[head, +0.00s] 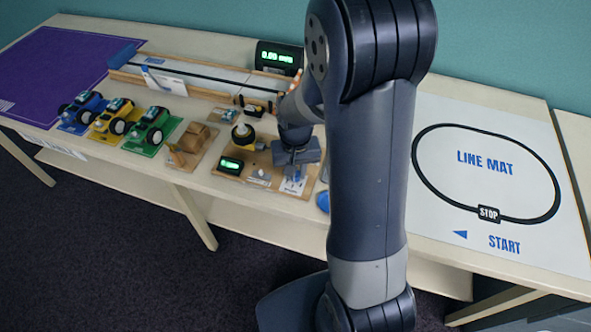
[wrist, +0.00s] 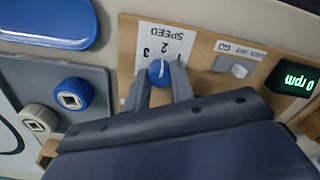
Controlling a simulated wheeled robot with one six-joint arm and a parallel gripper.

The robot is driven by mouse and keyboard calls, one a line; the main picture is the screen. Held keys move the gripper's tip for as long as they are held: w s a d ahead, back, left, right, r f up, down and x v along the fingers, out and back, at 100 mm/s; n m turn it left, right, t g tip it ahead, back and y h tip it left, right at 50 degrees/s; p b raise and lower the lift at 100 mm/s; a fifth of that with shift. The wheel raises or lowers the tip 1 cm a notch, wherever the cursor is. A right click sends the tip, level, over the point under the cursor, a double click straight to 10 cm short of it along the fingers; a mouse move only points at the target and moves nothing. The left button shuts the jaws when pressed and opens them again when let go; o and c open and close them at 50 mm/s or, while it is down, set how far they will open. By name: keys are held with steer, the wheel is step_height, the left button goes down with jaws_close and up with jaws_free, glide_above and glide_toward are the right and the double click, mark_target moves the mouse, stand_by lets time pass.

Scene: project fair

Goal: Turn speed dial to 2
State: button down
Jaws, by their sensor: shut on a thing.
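The blue speed dial (wrist: 159,72) sits on a white card marked SPEED (wrist: 172,38) with numbers 1, 2 and 3 around it. Its white pointer line points roughly toward the 2; the exact alignment is hard to tell. My gripper (wrist: 161,86) has one finger on each side of the dial and is shut on it. In the head view my gripper (head: 296,164) is over the wooden board, where it hides the dial; part of the white card (head: 293,185) shows below it.
Toy cars (head: 112,118) and a line mat (head: 490,180) flank the board.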

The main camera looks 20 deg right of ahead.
stand_by(0.3)
steer(key=c, duration=1.2)
jaws_free()
steer(key=shift+r, duration=0.1)
step_height(320, 180, up, 11)
steer(key=p, duration=0.1)
steer(key=shift+f, duration=0.2)
step_height(320, 180, down, 11)
steer(key=shift+r+b, duration=0.1)
steer(key=shift+b, duration=0.4)
